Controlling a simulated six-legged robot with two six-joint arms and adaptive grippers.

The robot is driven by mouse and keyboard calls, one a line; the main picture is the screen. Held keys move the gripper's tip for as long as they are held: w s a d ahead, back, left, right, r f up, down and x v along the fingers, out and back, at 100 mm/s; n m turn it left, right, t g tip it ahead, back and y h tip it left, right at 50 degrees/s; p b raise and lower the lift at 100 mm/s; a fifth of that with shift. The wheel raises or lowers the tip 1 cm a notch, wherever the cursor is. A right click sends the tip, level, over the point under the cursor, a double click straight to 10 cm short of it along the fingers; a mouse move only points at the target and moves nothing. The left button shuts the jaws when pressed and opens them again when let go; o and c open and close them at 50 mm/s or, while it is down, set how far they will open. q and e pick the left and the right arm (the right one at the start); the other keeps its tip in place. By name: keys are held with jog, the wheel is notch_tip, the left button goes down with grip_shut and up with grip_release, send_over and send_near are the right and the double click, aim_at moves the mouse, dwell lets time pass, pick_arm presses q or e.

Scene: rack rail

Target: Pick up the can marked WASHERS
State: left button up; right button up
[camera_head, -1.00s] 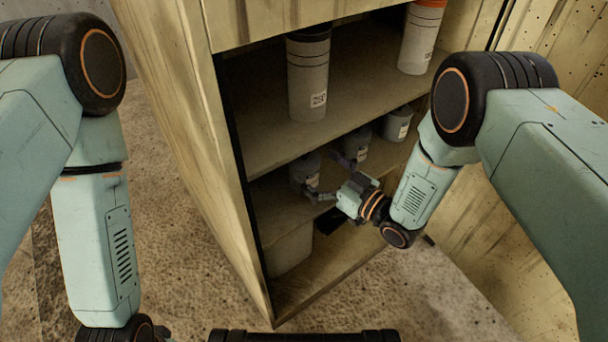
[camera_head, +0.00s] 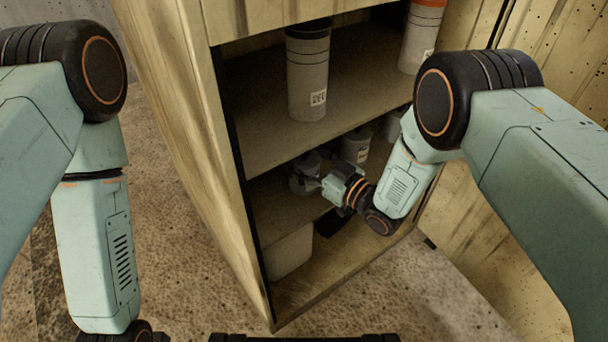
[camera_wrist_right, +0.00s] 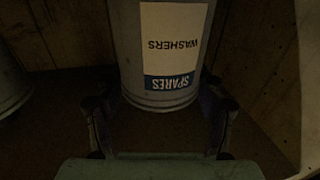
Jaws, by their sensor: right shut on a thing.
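The can marked WASHERS (camera_wrist_right: 162,80) is grey with a white label and a blue SPARES band, upside down in the right wrist view. It stands between the two fingers of my right gripper (camera_wrist_right: 160,115), which is shut on it. In the head view the can (camera_head: 303,174) is on the middle shelf near the cabinet's left side, with my right gripper (camera_head: 322,183) reaching it from the right. The fingertips are partly hidden there. My left arm is at the left of the head view, and its gripper is out of the picture.
Another grey can (camera_head: 356,146) stands behind to the right on the same shelf. A tall canister (camera_head: 308,80) and an orange-topped one (camera_head: 421,38) stand on the shelf above. A pale bin (camera_head: 289,252) is below. The upper shelf and the cabinet's left wall (camera_head: 185,150) bound the space.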

jog(key=c, duration=1.1)
jog(key=shift+o, duration=0.2)
jog(key=shift+r, duration=0.1)
